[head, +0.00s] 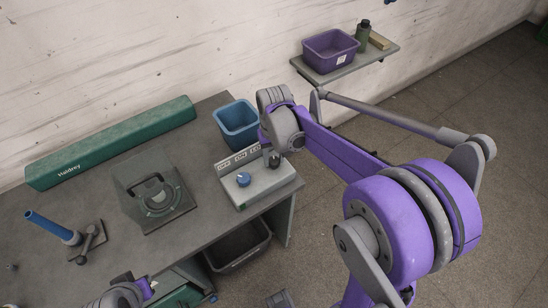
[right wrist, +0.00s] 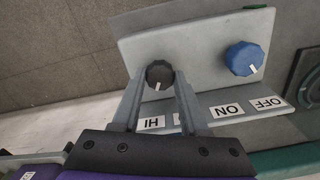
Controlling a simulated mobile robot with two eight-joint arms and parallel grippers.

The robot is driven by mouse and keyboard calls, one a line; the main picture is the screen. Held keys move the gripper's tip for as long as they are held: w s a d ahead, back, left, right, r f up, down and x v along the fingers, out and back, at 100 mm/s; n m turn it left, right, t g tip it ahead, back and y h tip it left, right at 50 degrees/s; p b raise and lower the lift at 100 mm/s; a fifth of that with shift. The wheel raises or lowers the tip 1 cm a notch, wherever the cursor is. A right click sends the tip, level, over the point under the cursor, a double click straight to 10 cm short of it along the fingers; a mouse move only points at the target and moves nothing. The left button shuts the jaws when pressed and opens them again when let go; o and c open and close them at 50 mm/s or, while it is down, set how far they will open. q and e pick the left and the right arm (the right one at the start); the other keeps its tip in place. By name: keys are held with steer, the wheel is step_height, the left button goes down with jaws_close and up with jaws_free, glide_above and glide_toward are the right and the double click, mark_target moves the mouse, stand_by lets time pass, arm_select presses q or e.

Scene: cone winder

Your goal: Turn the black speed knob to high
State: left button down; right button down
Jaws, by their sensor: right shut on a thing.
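The black speed knob (right wrist: 160,75) sits on a light grey control box (head: 262,184), near its right end in the head view. It also shows in the head view (head: 274,159), partly covered by my right wrist. My right gripper (right wrist: 159,78) is shut on this knob, with one finger on each side. The knob's white mark points toward the label strip, roughly between the HI label (right wrist: 152,122) and a label mostly hidden by a finger. Part of my left arm shows at the bottom left of the head view; its fingers cannot be made out.
A blue knob (head: 243,179) sits beside the black one on the same box. A blue bin (head: 238,122) stands behind the box. A dark grey machine part (head: 152,190) stands to the left on the bench. The floor right of the bench is open.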

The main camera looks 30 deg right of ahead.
mark_target(274, 160)
steer(key=shift+m, duration=0.9)
steer(key=shift+c, duration=2.1)
jaws_free()
steer(key=shift+r, duration=0.1)
step_height(274, 160, up, 11)
steer(key=shift+p, duration=0.3)
